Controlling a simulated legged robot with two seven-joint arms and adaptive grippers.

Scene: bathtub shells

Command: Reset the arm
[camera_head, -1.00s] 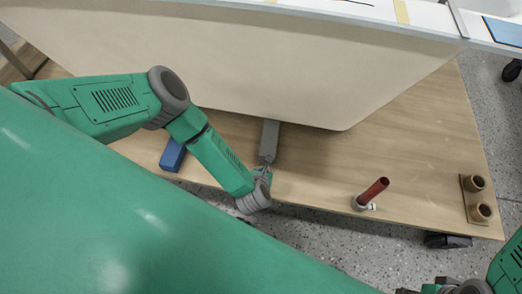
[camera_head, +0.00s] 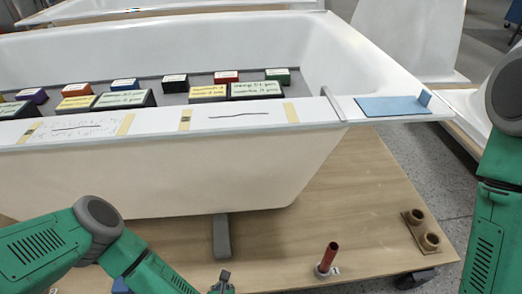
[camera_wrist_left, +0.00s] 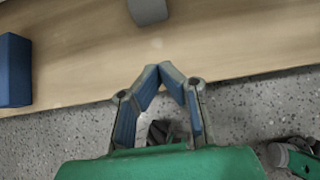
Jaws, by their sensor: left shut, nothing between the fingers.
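My left arm (camera_head: 75,245) comes in from the lower left in the head view, in front of the bathtub's outer wall. Only a small part of my left gripper (camera_head: 222,283) shows there, at the bottom edge. In the left wrist view my left gripper (camera_wrist_left: 168,70) is shut and empty, its blue-padded fingertips meeting above the edge of the wooden platform (camera_wrist_left: 75,65). My right arm (camera_head: 494,225) is raised at the right edge of the head view. Its gripper is not in view.
The white bathtub (camera_head: 150,180) stands on the wooden platform (camera_head: 370,210), with several coloured blocks (camera_head: 125,98) inside. A blue tray (camera_head: 393,106) lies on its right rim. A red cylinder (camera_head: 328,257) and two brown rings (camera_head: 420,232) are on the platform. A blue box (camera_wrist_left: 14,70) lies left.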

